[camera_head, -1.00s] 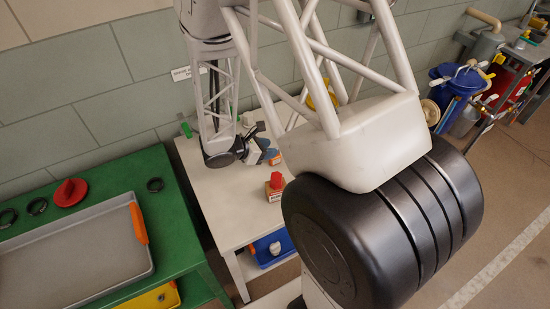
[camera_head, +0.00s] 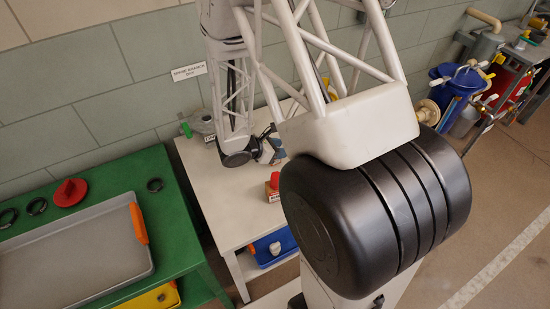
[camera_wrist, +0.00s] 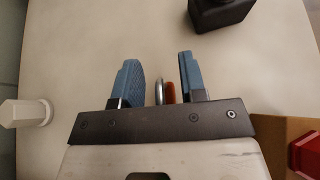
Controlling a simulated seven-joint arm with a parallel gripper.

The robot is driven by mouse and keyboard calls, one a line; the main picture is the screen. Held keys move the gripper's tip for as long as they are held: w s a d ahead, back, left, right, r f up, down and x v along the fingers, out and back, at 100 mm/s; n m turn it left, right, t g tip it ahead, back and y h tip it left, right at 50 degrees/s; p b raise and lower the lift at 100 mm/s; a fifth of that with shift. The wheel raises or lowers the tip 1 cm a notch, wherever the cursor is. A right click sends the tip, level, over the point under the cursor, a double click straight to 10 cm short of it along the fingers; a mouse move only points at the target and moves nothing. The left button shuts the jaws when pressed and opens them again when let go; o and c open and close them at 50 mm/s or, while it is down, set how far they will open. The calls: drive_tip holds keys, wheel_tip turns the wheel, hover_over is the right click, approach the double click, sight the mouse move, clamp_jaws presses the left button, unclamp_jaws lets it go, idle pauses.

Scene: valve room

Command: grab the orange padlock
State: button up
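The orange padlock (camera_wrist: 170,92) shows in the wrist view as a small orange edge with a silver shackle beside it. It lies between the two blue fingers of my gripper (camera_wrist: 158,72), nearer the right finger. The fingers are open, with gaps on both sides of the padlock. The black palm bar hides its lower part. In the head view my gripper (camera_head: 271,149) is low over the white table (camera_head: 238,210), and I cannot make out the padlock there.
A red-topped box (camera_head: 273,187) stands close to my gripper; its red part (camera_wrist: 306,152) shows at lower right in the wrist view. A black block (camera_wrist: 220,12) and a white hexagonal piece (camera_wrist: 25,113) are also near. A green bench with a grey tray (camera_head: 75,255) is at left.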

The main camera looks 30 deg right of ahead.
idle(0.3)
clamp_jaws()
drive_tip(key=shift+r, duration=0.15)
drive_tip(key=shift+r, duration=4.85)
